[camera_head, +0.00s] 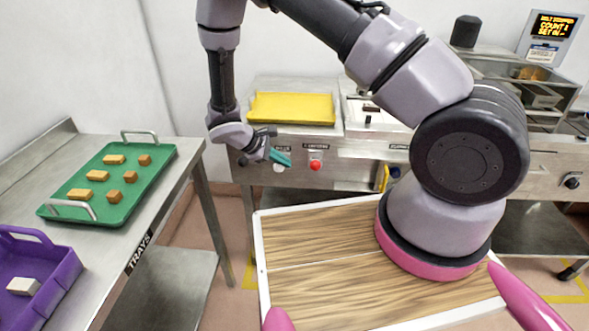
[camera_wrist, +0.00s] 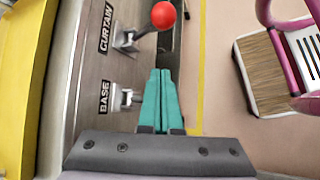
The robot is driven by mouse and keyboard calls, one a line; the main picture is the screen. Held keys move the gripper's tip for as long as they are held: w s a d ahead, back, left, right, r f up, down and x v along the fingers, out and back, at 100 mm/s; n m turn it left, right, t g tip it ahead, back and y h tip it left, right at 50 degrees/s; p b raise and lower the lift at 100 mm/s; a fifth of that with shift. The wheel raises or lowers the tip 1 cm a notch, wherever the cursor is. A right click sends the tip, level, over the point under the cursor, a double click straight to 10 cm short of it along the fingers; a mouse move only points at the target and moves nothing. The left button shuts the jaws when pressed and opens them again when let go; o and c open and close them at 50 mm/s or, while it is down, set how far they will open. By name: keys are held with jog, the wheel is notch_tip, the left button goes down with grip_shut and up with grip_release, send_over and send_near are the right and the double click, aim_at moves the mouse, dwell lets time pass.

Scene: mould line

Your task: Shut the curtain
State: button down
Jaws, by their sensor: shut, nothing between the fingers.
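The curtain lever with its red ball knob (camera_head: 316,165) sits on the front panel of the steel machine. In the wrist view the red knob (camera_wrist: 163,15) stands beside the label CURTAIN (camera_wrist: 106,28). A second lever (camera_wrist: 122,97), labelled BASE, is below it in that view; its outer end is hidden behind my fingers. My gripper (camera_head: 281,157) has teal fingers, shut and empty, in front of the panel just left of the red knob. In the wrist view the fingers (camera_wrist: 160,72) point toward the red knob, apart from it. I cannot make out the curtain itself.
A yellow tray (camera_head: 292,119) lies on the machine top. At left, a steel table (camera_head: 85,251) bears a green tray (camera_head: 122,207) with several small blocks and a purple crate (camera_head: 52,263). A sign display (camera_head: 556,25) stands at far right. Floor shows between table and machine.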

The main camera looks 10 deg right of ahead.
jog(key=shift+w+v, duration=0.15)
jog(key=shift+v, duration=0.6)
jog(key=shift+w+v, duration=0.1)
jog(key=shift+v, duration=0.7)
jog(key=shift+r, duration=0.2)
jog(key=s+d+r+m+g+y, duration=0.1)
jog(key=d+r+m+y, duration=0.3)
jog(key=r, duration=1)
jog(key=s+d+r+m+y, duration=0.2)
jog(key=d+r+m, duration=0.4)
jog(key=r, duration=0.7)
jog(key=s+d+r+m+t+y, duration=0.2)
jog(key=s+d+r+m+t, duration=0.1)
jog(key=s+r, duration=0.4)
jog(key=s+d+r+m+t+y, duration=0.2)
jog(key=s+d+r+m+t, duration=0.1)
jog(key=s+r, duration=0.5)
jog(key=shift+d+r+m+y, duration=0.25)
jog(key=shift+r+m+y, duration=0.15)
jog(key=shift+r+m, duration=0.3)
jog(key=shift+w, duration=0.1)
